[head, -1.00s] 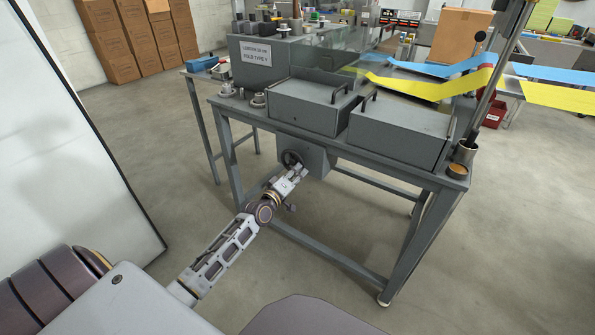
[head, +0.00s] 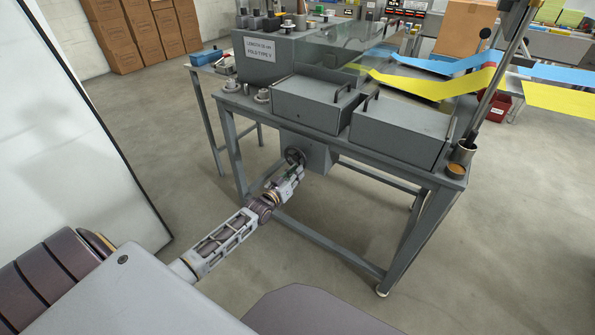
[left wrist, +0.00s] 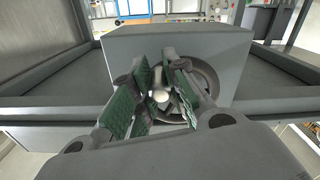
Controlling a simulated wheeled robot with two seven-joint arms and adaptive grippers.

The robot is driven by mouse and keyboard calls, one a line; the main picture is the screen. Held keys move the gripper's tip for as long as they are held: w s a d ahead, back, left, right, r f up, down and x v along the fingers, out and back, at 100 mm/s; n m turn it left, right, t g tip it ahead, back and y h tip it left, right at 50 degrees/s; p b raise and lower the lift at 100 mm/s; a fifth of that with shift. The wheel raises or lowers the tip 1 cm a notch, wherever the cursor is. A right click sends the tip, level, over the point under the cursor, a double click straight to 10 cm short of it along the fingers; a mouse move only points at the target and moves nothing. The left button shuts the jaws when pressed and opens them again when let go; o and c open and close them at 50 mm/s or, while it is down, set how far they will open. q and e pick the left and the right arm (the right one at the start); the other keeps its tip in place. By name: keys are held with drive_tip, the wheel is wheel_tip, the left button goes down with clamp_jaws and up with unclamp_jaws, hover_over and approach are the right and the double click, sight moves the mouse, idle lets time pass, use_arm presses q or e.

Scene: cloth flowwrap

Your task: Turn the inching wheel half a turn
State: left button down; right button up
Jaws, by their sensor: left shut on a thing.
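The inching wheel (head: 294,156) is a dark handwheel on the front of a grey box (head: 320,157) under the machine table. In the left wrist view its dark rim (left wrist: 212,80) shows behind my fingers. My left gripper (head: 299,167) is at the wheel, over its lower part in the head view. In the left wrist view, its green-padded fingers (left wrist: 160,98) stand on both sides of a pale round knob or hub and are shut on part of the wheel. The fingers hide much of the wheel, so I cannot tell exactly which part. My right gripper is not in view.
The grey table (head: 335,165) carries two lidded boxes (head: 312,103) above the wheel. Its legs and lower crossbars (head: 325,255) frame the space around my left arm. Yellow and blue webs run off at the upper right. The floor in front is clear.

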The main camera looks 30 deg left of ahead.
use_arm(q)
drive_tip(key=shift+a+f+m+p, duration=0.2)
drive_tip(key=shift+m+p, duration=0.05)
drive_tip(key=shift+m, duration=0.35)
drive_tip(key=shift+a+f+m+p, duration=0.15)
drive_tip(key=shift+f+m+p, duration=0.05)
drive_tip(key=shift+m, duration=0.4)
drive_tip(key=shift+a+f+m+p, duration=0.1)
drive_tip(key=shift+a+m+p, duration=0.2)
drive_tip(key=shift+m, duration=0.45)
drive_tip(key=shift+a+f+m+p, duration=0.15)
drive_tip(key=shift+a+m, duration=0.15)
drive_tip(key=shift+m, duration=0.45)
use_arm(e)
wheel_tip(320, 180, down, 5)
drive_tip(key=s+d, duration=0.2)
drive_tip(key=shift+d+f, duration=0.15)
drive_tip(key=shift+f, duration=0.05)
use_arm(q)
drive_tip(key=c, duration=1.4)
unclamp_jaws()
drive_tip(key=shift+o, duration=0.2)
drive_tip(key=shift+r, duration=0.15)
drive_tip(key=shift+s+a, duration=0.1)
drive_tip(key=s, duration=1.1)
drive_tip(key=shift+s+a, duration=0.3)
drive_tip(key=shift+a, duration=0.15)
